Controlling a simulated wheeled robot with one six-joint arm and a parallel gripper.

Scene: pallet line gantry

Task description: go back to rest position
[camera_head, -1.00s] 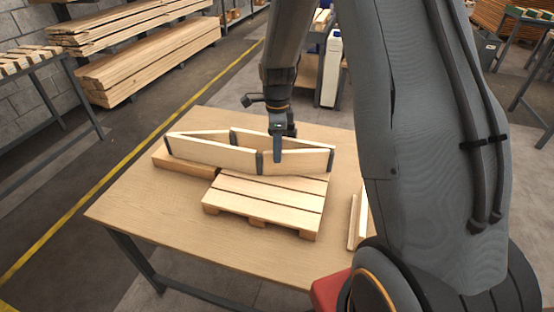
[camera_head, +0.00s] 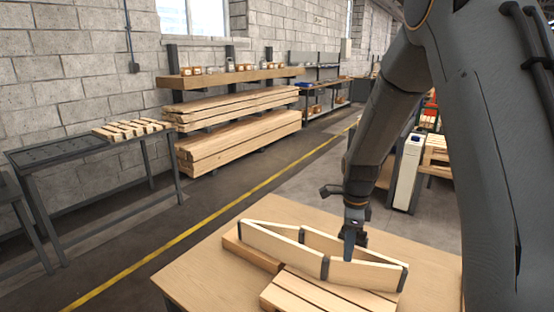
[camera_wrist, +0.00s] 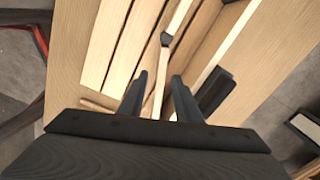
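A wooden pallet collar (camera_head: 275,243) with dark corner hinges stands partly folded on the work table. One end rests over a wooden block (camera_head: 250,252), and the other lies over a slatted pallet (camera_head: 318,294). Gaps show on both sides of the board. The fingertips' depth against the board is hard to tell.
The table (camera_head: 205,270) bears the pallet and collar. A metal bench (camera_head: 60,150) with a small slatted pallet stands at left. Stacked planks (camera_head: 240,140) lie along the wall. A white unit (camera_head: 405,172) stands behind the table. Open floor with a yellow line runs between.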

